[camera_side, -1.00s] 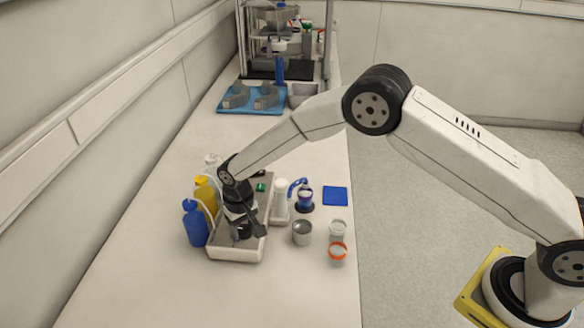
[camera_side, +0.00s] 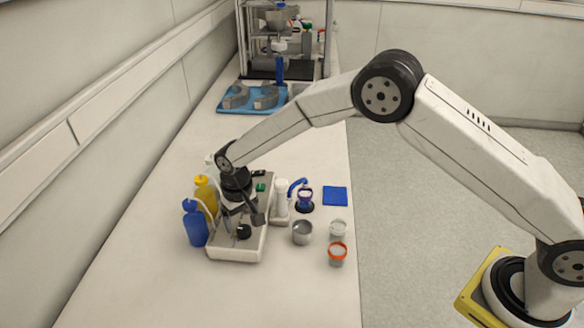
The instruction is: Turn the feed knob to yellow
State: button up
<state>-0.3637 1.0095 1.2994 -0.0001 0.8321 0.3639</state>
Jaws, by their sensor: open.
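The feed knob is a small dark round knob (camera_side: 243,231) on top of the front part of the white-edged reactor unit (camera_side: 234,254). Which way it points is too small to tell. A yellow bottle (camera_side: 206,194) and a blue bottle (camera_side: 195,226) stand along the unit's left side, with thin tubes running from them. A paler bottle (camera_side: 210,162) stands behind them, partly hidden by my arm. My gripper (camera_side: 243,223) is open, pointing down just above the knob, with its fingers apart. I see no contact with the knob.
Right of the unit stand a white and blue device (camera_side: 282,202), a grey cup (camera_side: 302,232), a clear cup (camera_side: 338,229) and an orange-rimmed cup (camera_side: 337,254). A blue square (camera_side: 335,196) lies behind. The bench front is clear.

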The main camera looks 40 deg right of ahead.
aim_at(245, 228)
jog(key=shift+r, duration=2.2)
jog(key=shift+d+r, duration=0.15)
jog(key=shift+d, duration=0.05)
jog(key=s+d+r+t, duration=0.1)
jog(key=s+d+r, duration=0.5)
jog(key=s+d, duration=0.45)
jog(key=s+d+t, duration=0.1)
jog(key=s+d, duration=0.8)
jog(key=s, duration=0.4)
jog(key=shift+s+r+t, duration=0.2)
jog(key=shift+r+t, duration=0.1)
jog(key=shift+r, duration=0.1)
